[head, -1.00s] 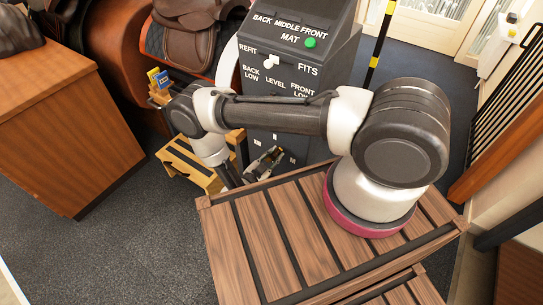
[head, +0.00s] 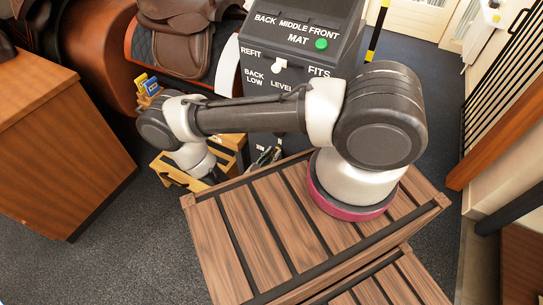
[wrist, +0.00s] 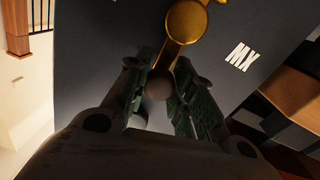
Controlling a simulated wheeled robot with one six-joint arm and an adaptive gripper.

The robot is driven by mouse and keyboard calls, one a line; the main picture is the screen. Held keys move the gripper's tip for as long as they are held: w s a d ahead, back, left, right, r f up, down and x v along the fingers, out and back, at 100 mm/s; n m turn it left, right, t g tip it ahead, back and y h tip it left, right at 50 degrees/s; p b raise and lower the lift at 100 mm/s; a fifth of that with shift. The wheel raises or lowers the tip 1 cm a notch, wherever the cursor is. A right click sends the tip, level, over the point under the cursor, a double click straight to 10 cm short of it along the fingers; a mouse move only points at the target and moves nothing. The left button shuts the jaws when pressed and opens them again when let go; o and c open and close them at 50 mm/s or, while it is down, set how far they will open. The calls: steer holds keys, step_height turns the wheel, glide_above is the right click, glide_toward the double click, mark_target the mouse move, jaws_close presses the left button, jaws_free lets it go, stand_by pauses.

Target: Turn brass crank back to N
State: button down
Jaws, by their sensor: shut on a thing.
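The brass crank (wrist: 186,20) is at the top of the wrist view, in front of the dark panel. Its arm runs down to a dark rounded knob (wrist: 160,84) between my fingers. My gripper (wrist: 166,72) is shut on this knob, with one green-padded finger on each side. A white MX mark (wrist: 241,56) is on the panel right of the crank. The N mark cannot be made out. In the head view my gripper (head: 266,158) is small and low against the panel's front; the crank cannot be made out there.
The dark control stand (head: 340,50) carries white lettering, a green button (head: 321,44) and a white knob (head: 279,64). A brown saddle (head: 178,40) is behind on the left. A wooden step (head: 172,172) stands beside the stand. A wooden cabinet (head: 70,140) is at left.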

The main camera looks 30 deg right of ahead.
steer(key=shift+a+f, duration=0.1)
steer(key=shift+f, duration=0.05)
steer(key=c, duration=1.2)
jaws_free()
step_height(320, 180, up, 10)
steer(key=shift+r, duration=0.1)
